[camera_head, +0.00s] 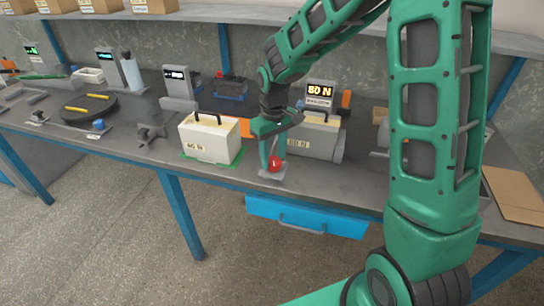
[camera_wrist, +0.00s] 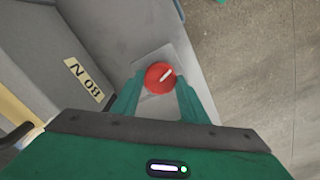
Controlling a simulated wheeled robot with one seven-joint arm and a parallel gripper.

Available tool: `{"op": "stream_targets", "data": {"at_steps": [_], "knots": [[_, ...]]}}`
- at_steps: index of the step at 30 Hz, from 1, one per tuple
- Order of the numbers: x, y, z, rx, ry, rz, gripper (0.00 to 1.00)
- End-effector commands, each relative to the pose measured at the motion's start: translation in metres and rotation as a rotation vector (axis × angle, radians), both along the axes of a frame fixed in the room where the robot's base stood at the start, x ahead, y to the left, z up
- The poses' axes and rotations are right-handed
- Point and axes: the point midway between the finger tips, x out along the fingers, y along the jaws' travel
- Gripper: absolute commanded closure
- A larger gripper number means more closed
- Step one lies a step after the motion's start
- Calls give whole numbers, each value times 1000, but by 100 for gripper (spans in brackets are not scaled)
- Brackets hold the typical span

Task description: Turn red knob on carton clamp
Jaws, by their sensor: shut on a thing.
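The red knob (camera_head: 275,164) sits on a small light plate at the front edge of the workbench, in front of the grey carton clamp (camera_head: 316,143). In the wrist view the knob (camera_wrist: 159,77) shows a white pointer line slanting up to the right. My gripper (camera_head: 271,158) points down over the knob; in the wrist view its two green fingers (camera_wrist: 157,92) stand on either side of the knob and are shut on it. The clamp's "80 N" label (camera_wrist: 84,79) is in the wrist view.
A cream box with a black handle (camera_head: 209,140) stands left of the clamp on a green-edged mat. A black vise-like fixture (camera_head: 151,135) and a dark round plate (camera_head: 90,108) are further left. A flat cardboard sheet (camera_head: 515,194) lies at right. A blue drawer (camera_head: 305,217) hangs below the bench.

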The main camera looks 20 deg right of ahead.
Motion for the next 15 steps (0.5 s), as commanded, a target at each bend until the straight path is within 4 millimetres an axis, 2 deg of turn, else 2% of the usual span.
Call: {"op": "stream_targets", "data": {"at_steps": [5, 6, 8, 15], "knots": [[1, -1, 1, -2, -2, -2, 83], [1, -1, 1, -2, -2, -2, 58], [1, -1, 1, -2, -2, -2, 44], [0, -1, 0, -1, -1, -1, 41]]}}
